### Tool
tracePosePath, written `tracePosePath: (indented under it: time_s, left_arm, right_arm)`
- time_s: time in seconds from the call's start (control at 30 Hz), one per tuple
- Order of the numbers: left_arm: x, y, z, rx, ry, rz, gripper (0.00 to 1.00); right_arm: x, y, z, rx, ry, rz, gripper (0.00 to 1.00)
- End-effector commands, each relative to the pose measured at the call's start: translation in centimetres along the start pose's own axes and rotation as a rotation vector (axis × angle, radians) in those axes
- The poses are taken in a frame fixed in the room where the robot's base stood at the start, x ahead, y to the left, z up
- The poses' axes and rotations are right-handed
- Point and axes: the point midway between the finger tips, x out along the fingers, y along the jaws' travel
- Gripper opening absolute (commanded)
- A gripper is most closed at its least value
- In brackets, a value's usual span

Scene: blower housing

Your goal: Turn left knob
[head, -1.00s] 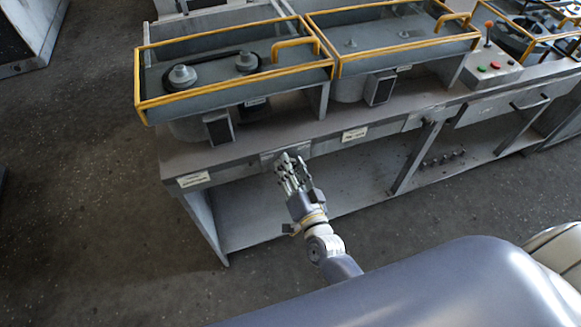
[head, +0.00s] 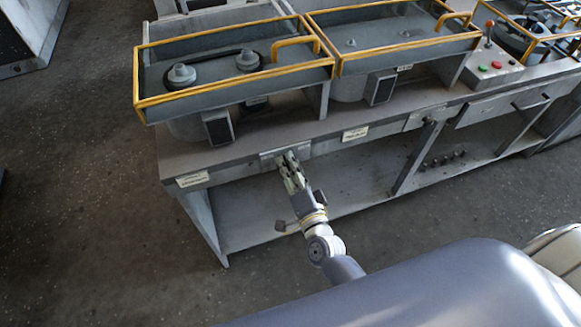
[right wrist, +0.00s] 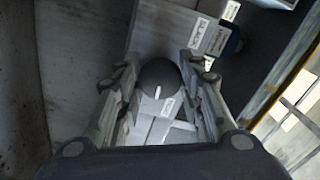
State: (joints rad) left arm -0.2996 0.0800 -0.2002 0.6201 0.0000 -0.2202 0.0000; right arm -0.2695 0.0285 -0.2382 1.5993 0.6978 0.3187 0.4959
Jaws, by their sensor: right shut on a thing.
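A dark round knob (right wrist: 160,76) with a short white mark shows in the right wrist view, between the two fingers. My right gripper (right wrist: 160,95) is shut on it, with a finger on either side. In the head view my right gripper (head: 289,162) reaches the front edge of the grey workbench (head: 235,151), at a light plate (head: 268,161) left of the bench's middle. The fingers hide the knob there. My left gripper is not in view.
Yellow-railed blower housings (head: 235,90) stand on the bench top above the gripper. White labels (head: 193,180) are on the bench front. A button box (head: 490,66) with red and green buttons is at the right. The floor (head: 95,190) at the left is clear.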

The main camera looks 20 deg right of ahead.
Motion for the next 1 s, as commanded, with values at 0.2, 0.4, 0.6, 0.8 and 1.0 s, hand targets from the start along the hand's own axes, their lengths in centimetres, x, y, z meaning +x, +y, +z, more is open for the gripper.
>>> tracePosePath:
  time_s: [0.2,0.4,0.6,0.8,1.0]
  left_arm:
    - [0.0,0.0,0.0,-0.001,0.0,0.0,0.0]
    - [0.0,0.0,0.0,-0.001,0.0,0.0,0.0]
    - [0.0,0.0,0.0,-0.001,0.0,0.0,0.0]
    - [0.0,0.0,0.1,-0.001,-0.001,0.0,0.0]
    - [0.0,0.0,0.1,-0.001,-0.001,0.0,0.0]
  right_arm:
    - [0.0,0.0,0.0,0.0,0.0,0.0,0.11]
    - [0.0,0.0,0.0,-0.001,0.0,0.0,0.55]
    - [0.0,0.0,0.0,-0.001,0.0,0.0,0.55]
    - [-0.6,0.1,0.0,-0.002,-0.001,0.001,0.55]
    - [-3.8,0.2,0.1,-0.001,-0.002,0.004,0.55]
